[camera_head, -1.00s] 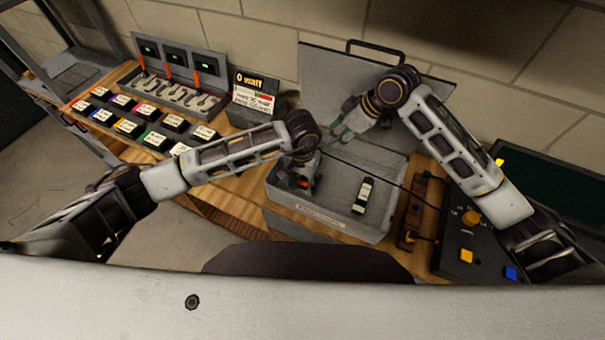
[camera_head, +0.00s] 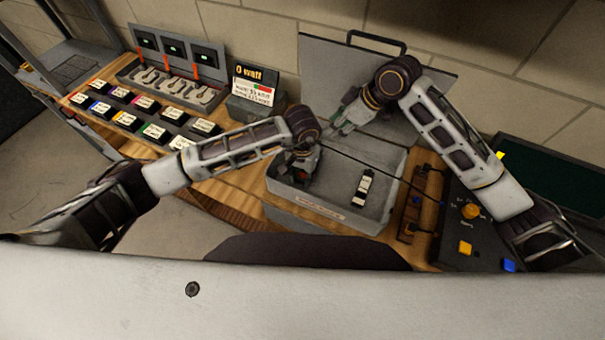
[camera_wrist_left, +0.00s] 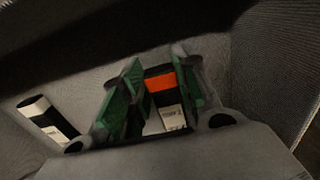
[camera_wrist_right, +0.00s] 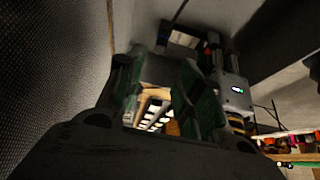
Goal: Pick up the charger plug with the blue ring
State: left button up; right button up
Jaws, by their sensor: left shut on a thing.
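My left gripper (camera_head: 302,178) is down inside the grey case (camera_head: 345,221) at its left side. It is shut on a black and white battery with an orange band (camera_wrist_left: 160,82), which shows between the green fingers in the left wrist view. My right gripper (camera_head: 343,122) is above the back of the case by its raised lid. Its green fingers (camera_wrist_right: 168,100) stand apart, with no held thing clear between them. A small blue spot (camera_head: 416,201) shows on the wooden rack (camera_head: 431,196) right of the case; I cannot tell whether it is the plug's blue ring.
Another black and white battery (camera_head: 363,187) lies in the case. A control panel (camera_head: 480,236) stands at right, and a charging dock (camera_head: 173,72) and several labelled blocks (camera_head: 129,121) at left.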

jog(key=shift+o, duration=0.8)
jog(key=t+y, duration=0.3)
jog(key=y, duration=0.4)
send_near(320, 143)
jog(key=shift+s+d+r, duration=0.15)
jog(key=shift+d+r, duration=0.05)
jog(key=shift+d, duration=0.2)
jog(key=x, duration=0.5)
jog(key=shift+a, duration=0.35)
jog(key=shift+w+a+f, duration=0.3)
jog(key=shift+w+a, duration=0.05)
jog(key=shift+a, duration=0.15)
